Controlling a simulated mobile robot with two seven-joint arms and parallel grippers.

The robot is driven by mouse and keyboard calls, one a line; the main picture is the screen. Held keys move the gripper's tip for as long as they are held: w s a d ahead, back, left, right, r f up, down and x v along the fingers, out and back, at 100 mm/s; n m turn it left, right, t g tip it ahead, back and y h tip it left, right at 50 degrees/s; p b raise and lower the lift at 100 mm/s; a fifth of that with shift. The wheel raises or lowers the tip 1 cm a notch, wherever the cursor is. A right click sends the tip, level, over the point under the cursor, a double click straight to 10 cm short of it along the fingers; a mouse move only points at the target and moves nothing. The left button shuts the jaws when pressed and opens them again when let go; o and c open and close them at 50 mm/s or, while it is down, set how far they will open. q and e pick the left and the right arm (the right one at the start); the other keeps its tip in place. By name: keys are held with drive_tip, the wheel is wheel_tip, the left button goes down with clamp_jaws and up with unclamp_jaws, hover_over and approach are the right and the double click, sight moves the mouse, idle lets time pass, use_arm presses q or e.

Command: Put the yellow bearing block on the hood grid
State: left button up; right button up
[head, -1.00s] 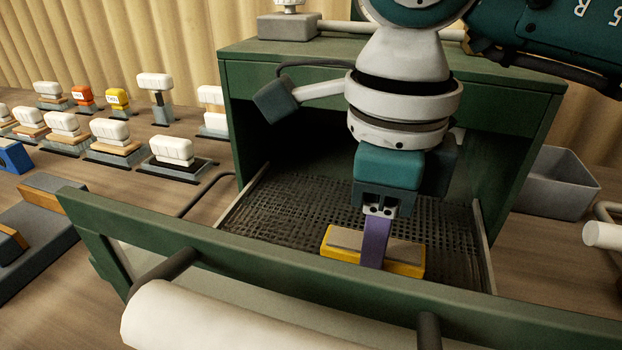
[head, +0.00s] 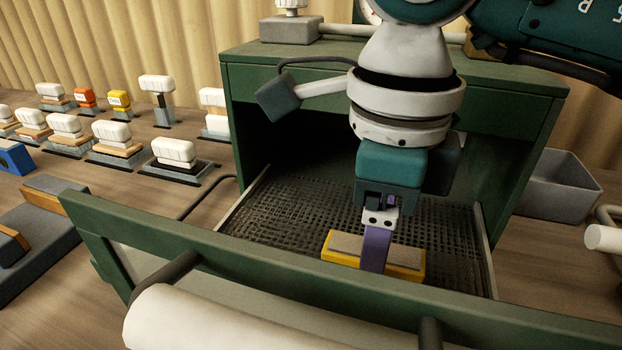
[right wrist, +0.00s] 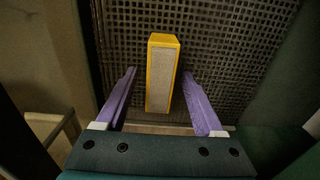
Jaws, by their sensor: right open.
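The yellow bearing block (head: 405,260) has a grey strip along its top. It lies on the black hood grid (head: 285,215), close to the front wall of the green hood. In the right wrist view the block (right wrist: 162,78) stands between two purple fingers, with a visible gap on each side. My right gripper (right wrist: 159,74) is open around the block, not clamped on it. In the head view its near finger (head: 376,248) hides part of the block. My left gripper is not in view.
The green hood (head: 240,105) encloses the grid at the sides and top. Its front wall (head: 270,262) carries a white roller-like bar (head: 200,318). A grey bin (head: 560,185) stands at the right. Several white-topped pieces on stands (head: 115,135) line the table at left.

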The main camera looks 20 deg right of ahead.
wheel_tip(320, 180, up, 12)
drive_tip(key=shift+f, duration=0.2)
idle(0.6)
idle(0.6)
